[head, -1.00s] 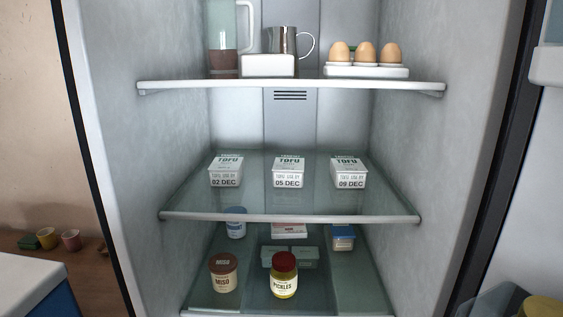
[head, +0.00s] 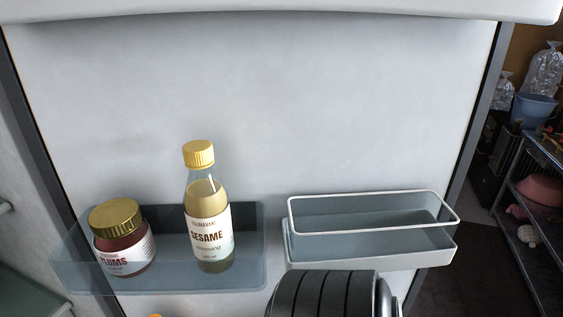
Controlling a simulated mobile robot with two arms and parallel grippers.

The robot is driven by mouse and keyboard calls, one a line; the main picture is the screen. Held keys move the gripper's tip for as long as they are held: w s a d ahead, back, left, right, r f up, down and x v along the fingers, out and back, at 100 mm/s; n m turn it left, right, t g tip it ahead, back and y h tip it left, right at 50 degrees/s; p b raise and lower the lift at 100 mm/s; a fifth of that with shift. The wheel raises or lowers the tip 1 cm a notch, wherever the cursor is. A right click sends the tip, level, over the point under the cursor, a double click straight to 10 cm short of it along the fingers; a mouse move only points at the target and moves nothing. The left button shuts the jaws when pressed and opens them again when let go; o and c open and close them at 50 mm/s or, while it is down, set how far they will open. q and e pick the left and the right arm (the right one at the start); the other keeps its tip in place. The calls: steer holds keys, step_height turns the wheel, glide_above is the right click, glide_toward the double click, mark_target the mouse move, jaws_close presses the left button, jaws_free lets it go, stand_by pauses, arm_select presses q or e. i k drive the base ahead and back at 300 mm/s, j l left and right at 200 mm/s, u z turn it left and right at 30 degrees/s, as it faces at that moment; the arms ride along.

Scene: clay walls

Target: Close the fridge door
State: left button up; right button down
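The inner face of the fridge door (head: 300,110) fills most of the head view, so the door stands open. A clear door bin (head: 180,283) at lower left holds a jar of plums (head: 125,257) with a gold lid and an upright bottle of sesame dressing (head: 208,235) with a yellow cap. An empty white-rimmed bin (head: 420,253) is at lower right. A dark ribbed part, which looks like my own arm, shows at the bottom in front of that bin. Neither gripper can be seen.
The fridge interior wall (head: 25,160) and a shelf edge (head: 5,207) show at the far left. Beyond the door's right edge stand a metal rack (head: 520,205), a blue bucket (head: 535,108) and clear bags (head: 545,70) over dark floor.

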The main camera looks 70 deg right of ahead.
mark_target(291, 97)
steer(key=k+l+u, duration=0.1)
steer(key=k+u, duration=0.2)
steer(key=k, duration=0.8)
steer(key=k+l+u, duration=0.1)
steer(key=k+l, duration=0.15)
steer(key=l, duration=0.2)
steer(key=k+l+u, duration=0.15)
steer(key=l, duration=0.3)
steer(key=k+l+u, duration=0.1)
steer(key=k+l, duration=0.25)
steer(key=i+l+u, duration=0.1)
steer(key=l, duration=0.5)
steer(key=i+l+u, duration=0.1)
steer(key=l, duration=1.1)
steer(key=i+u, duration=0.05)
